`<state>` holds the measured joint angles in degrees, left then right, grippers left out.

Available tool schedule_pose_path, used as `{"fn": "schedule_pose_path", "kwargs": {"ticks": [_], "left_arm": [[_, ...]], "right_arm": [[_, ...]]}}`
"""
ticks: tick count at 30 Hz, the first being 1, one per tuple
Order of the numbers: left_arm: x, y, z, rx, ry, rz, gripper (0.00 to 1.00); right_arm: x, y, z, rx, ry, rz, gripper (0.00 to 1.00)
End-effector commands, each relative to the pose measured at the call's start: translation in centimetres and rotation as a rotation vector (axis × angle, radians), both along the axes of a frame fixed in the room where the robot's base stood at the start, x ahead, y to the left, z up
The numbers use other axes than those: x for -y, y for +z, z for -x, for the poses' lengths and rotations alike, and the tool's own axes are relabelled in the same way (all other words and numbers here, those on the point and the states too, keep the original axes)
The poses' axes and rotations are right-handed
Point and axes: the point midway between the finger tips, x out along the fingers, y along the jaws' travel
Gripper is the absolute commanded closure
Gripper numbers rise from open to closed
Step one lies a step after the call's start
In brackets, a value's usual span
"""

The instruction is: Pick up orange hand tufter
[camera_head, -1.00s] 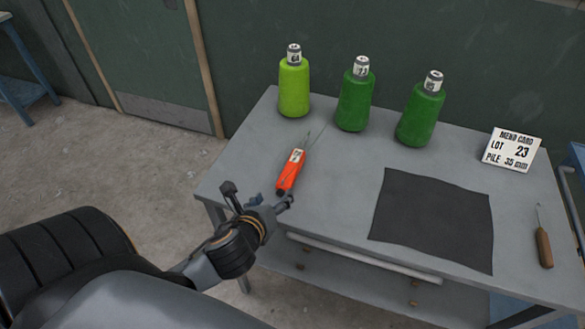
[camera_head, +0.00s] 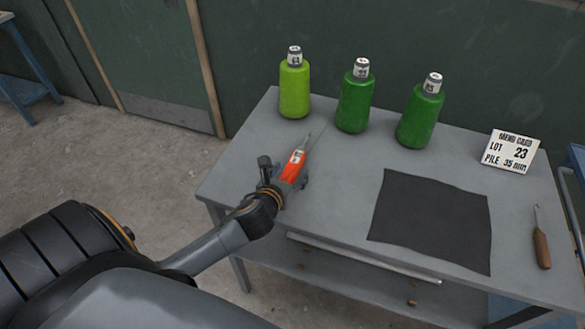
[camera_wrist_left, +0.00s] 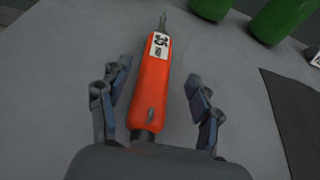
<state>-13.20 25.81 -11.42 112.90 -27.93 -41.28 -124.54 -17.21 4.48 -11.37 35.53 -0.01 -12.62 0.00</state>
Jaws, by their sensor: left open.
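The orange hand tufter (camera_head: 296,165) lies on the grey table near its left side, needle end pointing to the back. A white label with dark digits is on its body. In the left wrist view the tufter (camera_wrist_left: 152,88) lies between the two open fingers, with a visible gap on each side. My left gripper (camera_head: 285,170) is open around the handle end and hides part of it in the head view. The left gripper also shows in the wrist view (camera_wrist_left: 158,105). My right gripper is in neither view.
Three green yarn cones, one lime (camera_head: 294,90) and two darker (camera_head: 355,100), (camera_head: 420,115), stand at the back of the table (camera_head: 340,190). A dark mat (camera_head: 430,220) lies right of the tufter. A sign card (camera_head: 511,151) and a wooden-handled hook tool (camera_head: 541,245) are on the right.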

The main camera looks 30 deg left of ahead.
Motion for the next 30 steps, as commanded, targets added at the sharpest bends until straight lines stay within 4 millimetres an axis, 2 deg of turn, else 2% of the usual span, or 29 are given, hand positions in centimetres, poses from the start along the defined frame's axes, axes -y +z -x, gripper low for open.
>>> {"fn": "schedule_pose_path", "kwargs": {"ticks": [8, 17, 26, 27, 30], "left_arm": [[-1.3, -1.3, -3.2, 0.001, 0.002, 0.002, 0.36], [-1.3, -1.6, -3.6, 0.0, 0.0, 0.001, 0.36], [-1.3, -1.6, -3.5, 0.0, 0.0, 0.001, 0.97], [-1.3, -1.6, -3.5, 0.0, 0.0, 0.001, 1.0], [-1.3, -1.4, -3.6, 0.003, 0.0, 0.0, 1.0]], "right_arm": [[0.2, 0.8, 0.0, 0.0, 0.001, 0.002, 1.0], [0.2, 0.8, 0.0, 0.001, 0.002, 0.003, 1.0], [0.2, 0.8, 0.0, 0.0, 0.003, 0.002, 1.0], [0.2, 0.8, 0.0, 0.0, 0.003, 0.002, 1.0], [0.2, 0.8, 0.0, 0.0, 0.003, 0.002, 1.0]]}}
